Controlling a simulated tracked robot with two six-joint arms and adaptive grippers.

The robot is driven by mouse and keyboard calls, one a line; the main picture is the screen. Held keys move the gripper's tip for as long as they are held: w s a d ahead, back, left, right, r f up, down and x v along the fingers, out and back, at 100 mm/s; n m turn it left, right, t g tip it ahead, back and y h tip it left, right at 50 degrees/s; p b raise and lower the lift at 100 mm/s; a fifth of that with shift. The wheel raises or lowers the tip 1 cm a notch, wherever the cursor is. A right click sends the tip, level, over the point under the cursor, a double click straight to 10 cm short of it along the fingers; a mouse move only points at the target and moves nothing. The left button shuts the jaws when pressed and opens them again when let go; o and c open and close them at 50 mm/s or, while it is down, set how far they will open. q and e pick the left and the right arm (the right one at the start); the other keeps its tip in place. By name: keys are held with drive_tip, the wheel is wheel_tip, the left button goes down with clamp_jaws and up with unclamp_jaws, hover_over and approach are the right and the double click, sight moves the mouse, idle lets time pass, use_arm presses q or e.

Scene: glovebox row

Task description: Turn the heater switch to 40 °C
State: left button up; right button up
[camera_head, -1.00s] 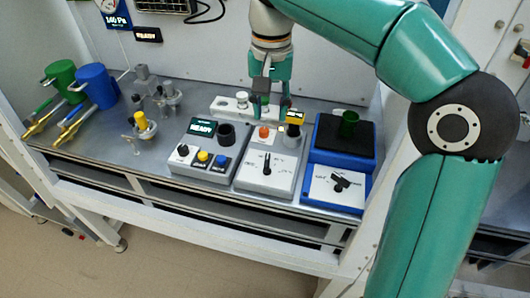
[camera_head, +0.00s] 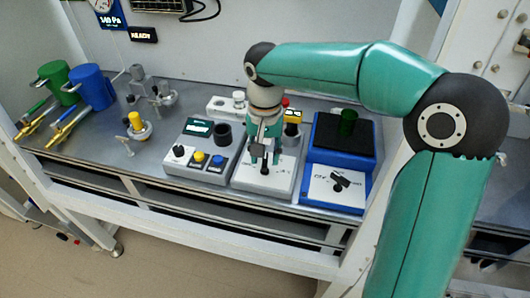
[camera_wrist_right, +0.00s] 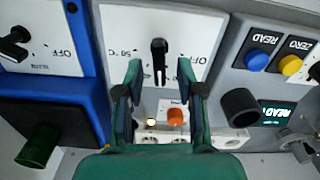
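The heater switch is a black lever knob (camera_wrist_right: 159,58) on a white panel (camera_wrist_right: 120,30) marked "50 °C" and "OFF" in the right wrist view. The knob (camera_head: 264,168) stands on the light grey box (camera_head: 283,178) in the middle of the bench in the head view. My right gripper (camera_head: 264,155) is over this box, just behind the knob. In the right wrist view its two fingers (camera_wrist_right: 161,78) are spread apart and empty, with the knob between and beyond their tips. Contact cannot be told. The left gripper is not in view.
Left of the heater box is a grey box (camera_head: 191,166) with coloured buttons and a READY display. Right is a blue device (camera_head: 324,156) with its own black knob (camera_head: 340,181). An orange button (camera_wrist_right: 175,117) sits behind the heater knob. Blue (camera_head: 94,88) and green vessels (camera_head: 54,73) stand far left.

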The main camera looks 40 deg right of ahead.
clamp_jaws()
drive_tip(key=shift+m, duration=0.4)
drive_tip(key=shift+s+d+m, duration=0.1)
drive_tip(key=shift+m, duration=1.3)
drive_tip(key=shift+s+d+m, duration=0.1)
drive_tip(key=shift+m, duration=1.3)
drive_tip(key=shift+r, duration=0.1)
unclamp_jaws()
